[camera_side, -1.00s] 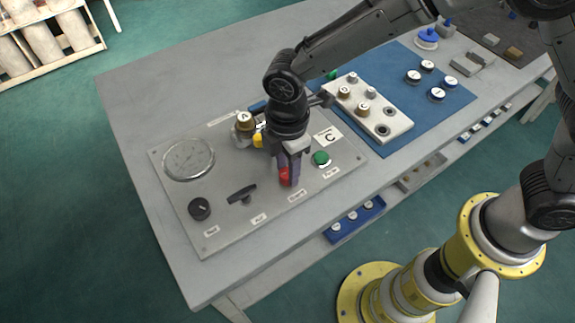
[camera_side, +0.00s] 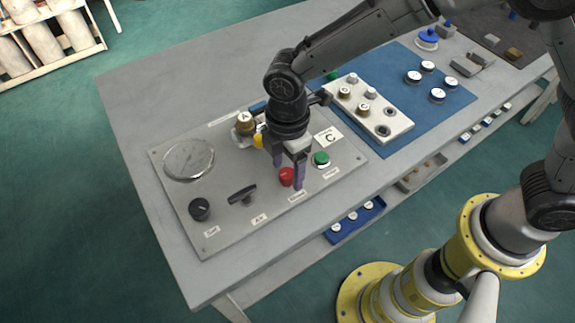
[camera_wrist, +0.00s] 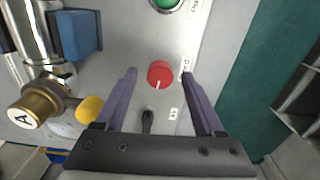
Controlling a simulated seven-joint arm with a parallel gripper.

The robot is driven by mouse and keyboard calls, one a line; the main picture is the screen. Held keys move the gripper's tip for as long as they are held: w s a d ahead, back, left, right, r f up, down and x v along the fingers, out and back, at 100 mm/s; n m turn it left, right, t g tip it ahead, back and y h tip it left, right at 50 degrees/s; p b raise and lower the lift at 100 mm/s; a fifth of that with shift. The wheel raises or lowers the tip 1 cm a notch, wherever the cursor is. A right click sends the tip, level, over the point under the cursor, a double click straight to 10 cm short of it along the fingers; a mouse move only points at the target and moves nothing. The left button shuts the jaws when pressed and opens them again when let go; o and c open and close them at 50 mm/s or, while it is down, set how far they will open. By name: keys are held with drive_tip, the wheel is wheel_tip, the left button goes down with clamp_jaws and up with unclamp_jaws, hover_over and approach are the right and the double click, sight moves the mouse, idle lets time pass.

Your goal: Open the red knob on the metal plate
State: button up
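The red knob (camera_side: 287,177) sits on the grey metal plate (camera_side: 230,165), between a black handle (camera_side: 242,194) and a green knob (camera_side: 320,159). My gripper (camera_side: 290,174) points down over the red knob, its two purple fingers apart. In the wrist view, the red knob (camera_wrist: 160,74) shows between the open fingertips (camera_wrist: 160,72), with visible gaps on both sides. A white line on the knob points toward the lower edge of that view. The gripper holds nothing.
A round gauge (camera_side: 188,159) and a black knob (camera_side: 199,208) are on the plate's left. A brass fitting marked A (camera_side: 245,122) and a yellow part (camera_wrist: 90,109) stand close behind the gripper. A white block with fittings (camera_side: 367,108) lies on a blue mat.

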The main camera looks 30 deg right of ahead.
sight(289, 170)
wheel_tip(289, 170, up, 14)
idle(0.6)
drive_tip(key=shift+f, duration=0.1)
drive_tip(key=s+d+r+m+t+y, duration=0.1)
drive_tip(key=s+d+r+m+t, duration=0.15)
drive_tip(key=d+r, duration=0.55)
drive_tip(key=s+d+r+m+t, duration=0.1)
drive_tip(key=s+d+r+m, duration=0.2)
drive_tip(key=d, duration=0.9)
drive_tip(key=s+d+f+m+t, duration=0.1)
drive_tip(key=s+d+f+m, duration=0.2)
drive_tip(key=s+m, duration=0.2)
drive_tip(key=s+d+f+m+t+h, duration=0.1)
drive_tip(key=s+d+f+m, duration=0.3)
drive_tip(key=s+m, duration=0.2)
drive_tip(key=shift+s+d+m, duration=0.25)
drive_tip(key=shift+s+m, duration=0.05)
drive_tip(key=shift+m, duration=0.65)
